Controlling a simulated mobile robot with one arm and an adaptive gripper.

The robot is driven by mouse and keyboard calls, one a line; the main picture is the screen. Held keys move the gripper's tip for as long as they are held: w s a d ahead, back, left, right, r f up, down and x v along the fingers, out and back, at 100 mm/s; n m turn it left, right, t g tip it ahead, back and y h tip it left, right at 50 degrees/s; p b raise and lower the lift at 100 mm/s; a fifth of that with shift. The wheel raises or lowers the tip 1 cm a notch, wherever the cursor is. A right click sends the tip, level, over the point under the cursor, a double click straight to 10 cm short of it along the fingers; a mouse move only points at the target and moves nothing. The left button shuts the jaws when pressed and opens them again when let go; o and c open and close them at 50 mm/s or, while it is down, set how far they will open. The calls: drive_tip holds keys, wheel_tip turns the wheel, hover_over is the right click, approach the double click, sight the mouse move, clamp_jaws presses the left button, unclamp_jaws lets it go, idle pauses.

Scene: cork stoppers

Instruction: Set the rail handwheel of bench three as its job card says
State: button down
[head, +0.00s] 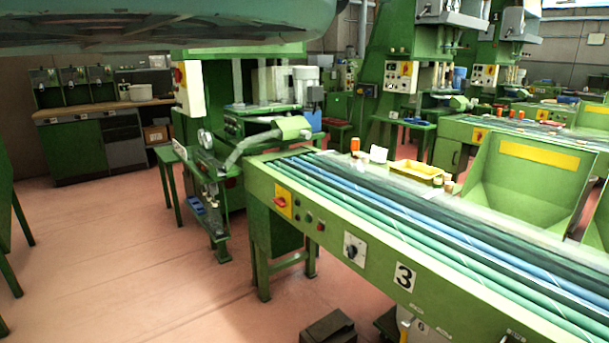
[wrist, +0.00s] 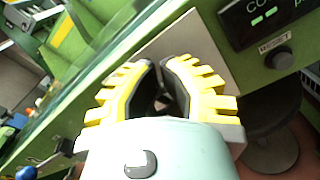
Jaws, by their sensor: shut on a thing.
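In the wrist view, my yellow-padded gripper (wrist: 162,72) is shut on a dark part (wrist: 161,103) in front of a grey plate (wrist: 205,50) on a green panel. The fingers hide most of that part, so I cannot tell if it is the rail handwheel. A small white card (head: 378,154) stands on the bench top; its writing is too small to read.
A display with green characters (wrist: 265,20) and a reset button (wrist: 279,59) sit right of my gripper. A blue-knobbed lever (wrist: 27,172) is at lower left. A yellow tray (head: 416,169) and a green hopper (head: 525,185) are on the bench. Floor at left is clear.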

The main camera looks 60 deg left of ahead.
drive_tip(key=shift+a+f, duration=0.1)
drive_tip(key=shift+a, duration=0.7)
drive_tip(key=shift+p, duration=0.4)
drive_tip(key=s+r+p, duration=0.1)
drive_tip(key=s+p, duration=0.2)
drive_tip(key=s, duration=0.3)
drive_tip(key=shift+d, duration=0.3)
drive_tip(key=c, duration=1.7)
unclamp_jaws()
